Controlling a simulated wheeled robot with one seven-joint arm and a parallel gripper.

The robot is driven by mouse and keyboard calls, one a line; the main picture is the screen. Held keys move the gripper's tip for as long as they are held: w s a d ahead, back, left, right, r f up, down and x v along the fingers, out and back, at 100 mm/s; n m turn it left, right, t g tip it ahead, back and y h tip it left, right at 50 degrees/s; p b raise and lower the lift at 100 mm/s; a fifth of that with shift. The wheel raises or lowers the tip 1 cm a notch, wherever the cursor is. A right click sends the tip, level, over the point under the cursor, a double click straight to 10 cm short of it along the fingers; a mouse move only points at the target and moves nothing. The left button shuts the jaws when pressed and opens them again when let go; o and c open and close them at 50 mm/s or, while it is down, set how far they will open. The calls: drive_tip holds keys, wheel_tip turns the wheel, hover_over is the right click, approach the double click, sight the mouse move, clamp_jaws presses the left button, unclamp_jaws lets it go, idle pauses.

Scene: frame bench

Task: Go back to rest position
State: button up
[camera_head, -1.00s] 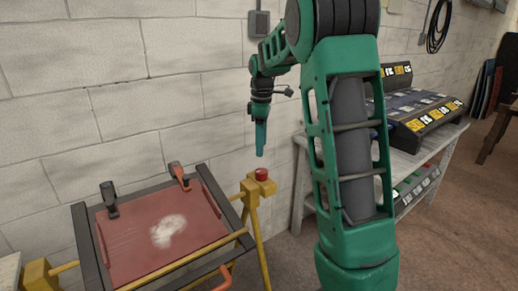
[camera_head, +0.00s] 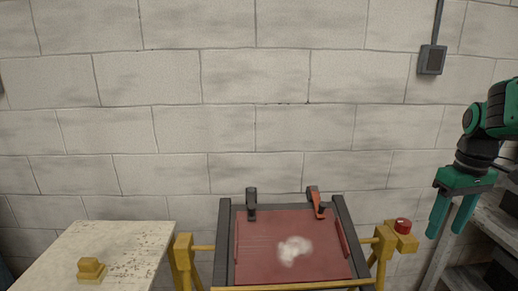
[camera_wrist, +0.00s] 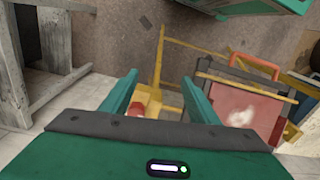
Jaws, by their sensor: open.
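My gripper (camera_head: 452,212) is at the right edge of the head view, fingers pointing down. It is open with nothing between its fingers, and it also shows in the wrist view (camera_wrist: 155,92). It hangs to the right of the yellow frame bench, apart from it. A red panel (camera_head: 262,252) with a pale white patch lies in the dark-railed bench frame (camera_head: 226,240). Two clamps, a black one (camera_head: 251,203) and an orange one (camera_head: 315,201), sit at its far edge.
A red button (camera_head: 403,225) tops the yellow post right of the panel, close to my gripper. A pale worn table (camera_head: 120,245) with a yellow block (camera_head: 91,269) stands at left. A grey shelf (camera_head: 495,222) is at right. A block wall (camera_head: 230,110) stands behind.

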drive_tip(key=s+a+f+m, duration=0.2)
drive_tip(key=s+f+m, duration=0.1)
drive_tip(key=s, duration=0.7)
drive_tip(key=s+a+f+m, duration=0.2)
drive_tip(key=s+m, duration=0.3)
drive_tip(key=s, duration=0.4)
drive_tip(key=shift+s+f, duration=0.4)
drive_tip(key=shift+f, duration=0.05)
drive_tip(key=shift+w+f, duration=0.25)
drive_tip(key=shift+w, duration=0.4)
